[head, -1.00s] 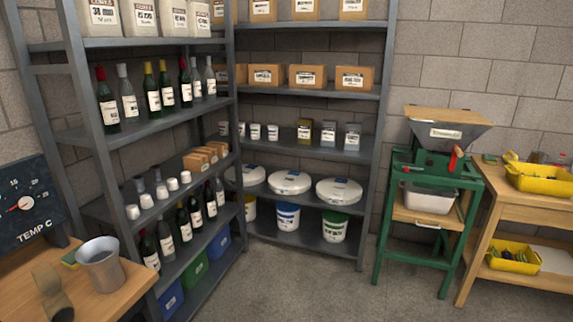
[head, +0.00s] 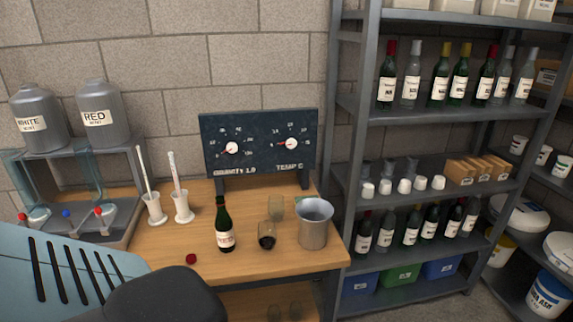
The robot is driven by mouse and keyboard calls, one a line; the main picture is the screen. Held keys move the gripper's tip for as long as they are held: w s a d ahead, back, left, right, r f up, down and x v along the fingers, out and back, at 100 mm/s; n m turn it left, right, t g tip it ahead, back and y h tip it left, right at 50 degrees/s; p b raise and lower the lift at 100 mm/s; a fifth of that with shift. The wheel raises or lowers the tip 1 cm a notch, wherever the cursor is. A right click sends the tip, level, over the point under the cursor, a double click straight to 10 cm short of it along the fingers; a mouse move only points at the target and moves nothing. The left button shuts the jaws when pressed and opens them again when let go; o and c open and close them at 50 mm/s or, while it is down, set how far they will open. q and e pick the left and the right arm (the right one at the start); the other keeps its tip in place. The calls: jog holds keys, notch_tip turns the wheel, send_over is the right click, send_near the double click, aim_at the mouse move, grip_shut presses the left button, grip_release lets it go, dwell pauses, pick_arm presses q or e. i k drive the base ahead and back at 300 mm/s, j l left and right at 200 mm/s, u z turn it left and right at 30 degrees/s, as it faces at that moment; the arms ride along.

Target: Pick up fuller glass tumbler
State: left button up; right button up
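In the head view, a glass tumbler (head: 266,238) with dark liquid in it stands on the wooden bench, between a green bottle and a metal jug. A second tumbler (head: 276,207) stands just behind it and looks clear, with no dark liquid that I can make out. The front tumbler looks the fuller of the two. Both are upright. Neither of my grippers is in view, so I cannot see whether they are open or shut. A part of what looks like my own body covers the lower left.
The green bottle (head: 225,227) and metal jug (head: 314,224) stand close on either side of the tumblers. A gauge panel (head: 259,147) is behind. A small red cap (head: 191,259) lies in front. A grey shelf rack (head: 352,225) stands to the right. The bench's front right is clear.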

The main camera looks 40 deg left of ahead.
aim_at(267, 234)
jog(key=i+l+u, duration=0.2)
jog(key=u, duration=0.3)
jog(key=i+l+u, duration=0.1)
jog(key=l+u, duration=0.35)
